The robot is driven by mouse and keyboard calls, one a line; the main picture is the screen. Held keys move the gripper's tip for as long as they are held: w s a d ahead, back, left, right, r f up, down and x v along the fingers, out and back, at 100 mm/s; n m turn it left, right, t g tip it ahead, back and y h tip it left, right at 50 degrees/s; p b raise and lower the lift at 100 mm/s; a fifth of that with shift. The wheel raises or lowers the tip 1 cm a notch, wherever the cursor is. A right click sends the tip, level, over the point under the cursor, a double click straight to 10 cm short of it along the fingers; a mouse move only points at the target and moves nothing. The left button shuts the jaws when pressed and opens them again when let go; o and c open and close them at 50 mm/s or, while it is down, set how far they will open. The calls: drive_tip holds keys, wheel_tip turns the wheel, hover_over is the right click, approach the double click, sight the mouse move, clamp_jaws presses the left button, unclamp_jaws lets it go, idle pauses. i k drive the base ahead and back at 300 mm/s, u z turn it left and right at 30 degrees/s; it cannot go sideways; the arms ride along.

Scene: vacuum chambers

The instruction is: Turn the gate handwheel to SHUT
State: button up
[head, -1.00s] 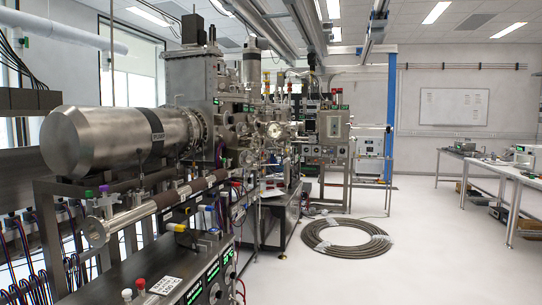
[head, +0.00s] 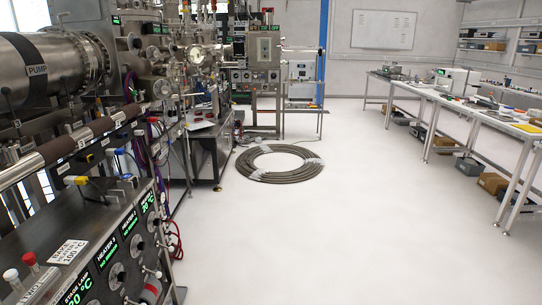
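I cannot pick out the gate handwheel for sure; several small round fittings crowd the steel vacuum chamber assembly (head: 150,60) at the upper left, too small to tell apart. One round, wheel-like or window-like part (head: 197,54) faces me on that assembly. No SHUT mark is readable. My gripper and arm are not in view.
A heater control panel (head: 125,250) fills the lower left, close to me. A coiled grey hose (head: 279,163) lies on the floor ahead. Workbenches (head: 450,103) with instruments line the right.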

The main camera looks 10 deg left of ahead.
sight(138, 42)
drive_tip(key=z, duration=0.05)
drive_tip(key=i, duration=5.05)
drive_tip(key=u, duration=0.35)
